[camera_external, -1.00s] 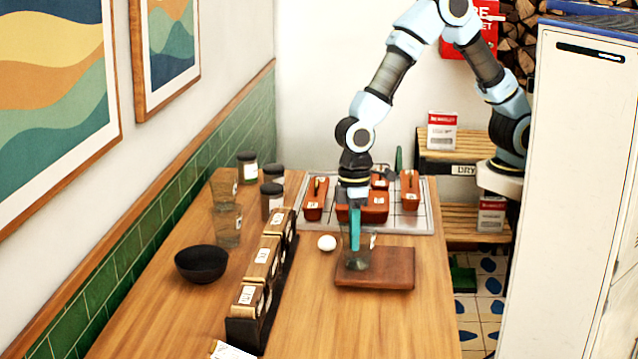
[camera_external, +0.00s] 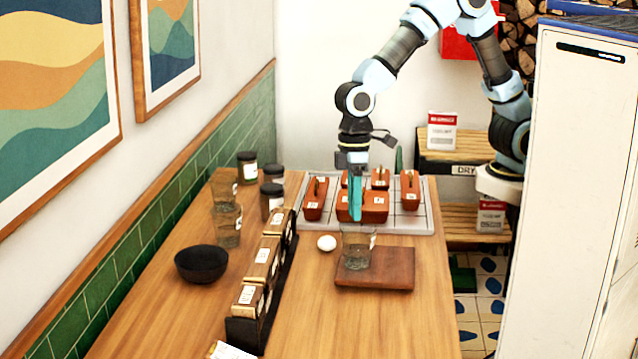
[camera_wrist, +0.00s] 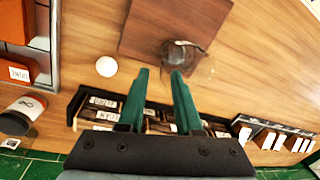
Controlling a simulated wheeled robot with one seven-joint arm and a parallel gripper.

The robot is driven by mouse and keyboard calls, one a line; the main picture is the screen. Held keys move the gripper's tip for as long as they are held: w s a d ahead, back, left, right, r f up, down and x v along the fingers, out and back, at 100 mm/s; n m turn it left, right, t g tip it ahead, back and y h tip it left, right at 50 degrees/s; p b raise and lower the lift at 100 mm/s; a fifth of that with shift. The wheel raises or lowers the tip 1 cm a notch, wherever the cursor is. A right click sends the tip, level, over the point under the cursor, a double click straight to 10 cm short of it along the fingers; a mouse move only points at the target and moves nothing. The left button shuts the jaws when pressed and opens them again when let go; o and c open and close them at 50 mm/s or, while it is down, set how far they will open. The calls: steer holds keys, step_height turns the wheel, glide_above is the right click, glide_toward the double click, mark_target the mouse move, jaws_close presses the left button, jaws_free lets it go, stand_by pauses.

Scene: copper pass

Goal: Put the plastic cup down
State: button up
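The clear plastic cup (camera_external: 357,247) stands upright on the brown wooden board (camera_external: 396,270), near the board's left side. In the wrist view the cup (camera_wrist: 192,58) lies just ahead of the fingertips, at the edge of the board (camera_wrist: 150,28). My gripper (camera_external: 355,216) points down above the cup, its teal fingertips at or just above the rim. In the wrist view the gripper's (camera_wrist: 158,76) two fingers are spread with bare table showing between them, holding nothing.
A white egg (camera_external: 327,243) lies left of the board. A grey tray (camera_external: 424,222) with terracotta lidded boxes is behind it. The table's front right is clear.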

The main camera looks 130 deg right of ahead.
step_height(320, 180, up, 4)
steer(key=r, duration=0.1)
steer(key=s+a+f+n, duration=0.2)
steer(key=s+f, duration=0.1)
steer(key=s, duration=0.6)
steer(key=s+a+f+n+h, duration=0.1)
steer(key=s+a+f+n, duration=0.1)
steer(key=s, duration=0.6)
step_height(320, 180, down, 2)
steer(key=shift+s+a+f+t+b, duration=0.2)
steer(key=shift+s+a+t+b, duration=0.15)
steer(key=shift+a, duration=0.4)
steer(key=shift+o, duration=0.2)
